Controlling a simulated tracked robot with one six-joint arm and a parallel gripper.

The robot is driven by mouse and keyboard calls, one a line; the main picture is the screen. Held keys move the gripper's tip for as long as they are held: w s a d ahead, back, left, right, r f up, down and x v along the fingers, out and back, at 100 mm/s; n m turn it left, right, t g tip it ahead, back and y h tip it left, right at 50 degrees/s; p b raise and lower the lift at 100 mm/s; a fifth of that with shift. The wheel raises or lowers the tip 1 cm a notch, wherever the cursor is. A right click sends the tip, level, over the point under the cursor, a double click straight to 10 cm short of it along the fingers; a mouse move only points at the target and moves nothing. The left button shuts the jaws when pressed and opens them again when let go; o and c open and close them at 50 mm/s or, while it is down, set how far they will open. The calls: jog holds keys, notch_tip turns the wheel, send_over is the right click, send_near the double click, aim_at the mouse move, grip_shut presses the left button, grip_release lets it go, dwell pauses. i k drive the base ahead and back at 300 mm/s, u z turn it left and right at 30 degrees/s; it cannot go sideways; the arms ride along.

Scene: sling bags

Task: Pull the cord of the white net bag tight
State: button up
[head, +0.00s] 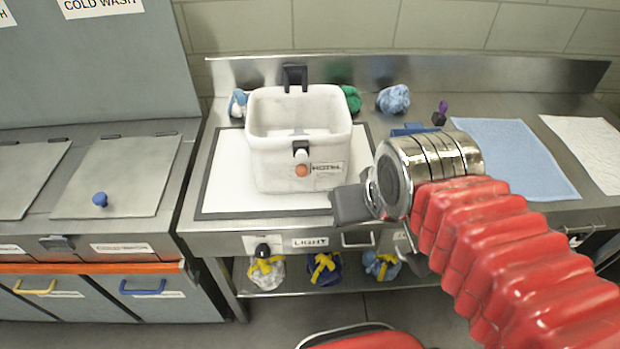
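A white, open-topped, box-shaped bag (270,160) stands upright on a dark-edged white mat on the steel bench. I take it for the white net bag; no mesh can be made out. Its mouth is wide open and the visible inside looks empty. A black fitting, a white knob and an orange toggle (301,170) sit on its front, beside a small label. The cord itself cannot be made out. My gripper (350,205) is at the bag's lower right, in front of the mat. Its dark fingers show edge-on, and whether they are open is unclear.
A black bracket (294,76) stands behind the bag. Blue (393,99) and green (351,98) bundles lie at the back. A blue cloth (515,158) and a white cloth (592,150) lie right. Several yellow-tied bundles (266,272) sit on the shelf below. Lidded bins stand left.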

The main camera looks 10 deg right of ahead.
aim_at(301, 170)
jog(key=k, duration=1.7)
jog(key=u, duration=0.8)
jog(key=i, duration=1)
jog(key=u, duration=0.05)
